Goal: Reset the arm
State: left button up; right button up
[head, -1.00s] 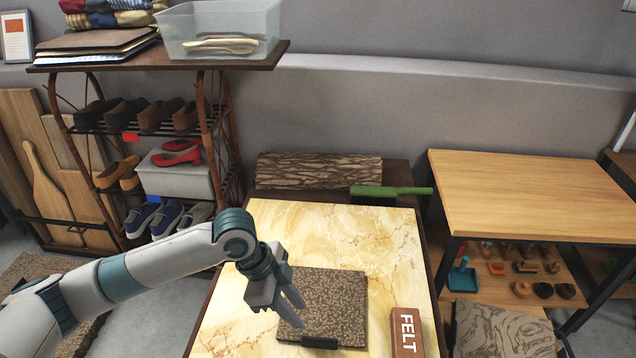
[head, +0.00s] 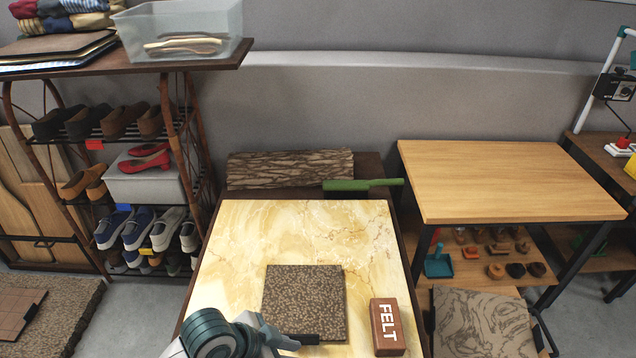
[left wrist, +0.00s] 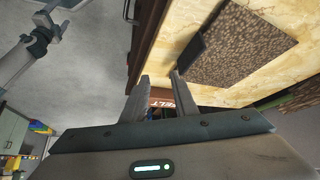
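My left gripper (head: 283,340) is low in the head view, near the front edge of the marble-patterned table (head: 245,235). Its fingers are partly hidden by the wrist. In the left wrist view my left gripper (left wrist: 160,85) has its two fingers apart with nothing between them. The speckled brown mat (head: 305,298) lies flat on the table, just beyond the gripper; it also shows in the left wrist view (left wrist: 238,48). A grey arm, probably my right one, shows at the upper left of the wrist view; its gripper is not clear.
A brown FELT block (head: 388,325) stands right of the mat, and a dark bar lies at the mat's front edge. A green tool (head: 350,186) and a bark-like slab (head: 290,168) are behind the table. A shoe rack stands left and a wooden table (head: 500,175) right.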

pick_arm(q)
jog(key=s+a+f+n+y, duration=0.3)
jog(key=s+a+f+n, duration=0.15)
jog(key=s+a, duration=0.4)
jog(key=s+a+f+n+y, duration=0.3)
jog(key=s+a+n, duration=0.3)
jog(key=s+a, duration=0.25)
notch_tip(320, 180, down, 29)
jog(key=s, duration=0.1)
jog(key=s+a+f+g, duration=0.1)
jog(key=s+a+f, duration=0.1)
jog(key=s+f, duration=0.6)
jog(key=s+a+f+g, duration=0.1)
jog(key=s+f, duration=0.7)
jog(key=s, duration=0.1)
jog(key=shift+s+a+f, duration=0.35)
jog(key=shift+m, duration=0.25)
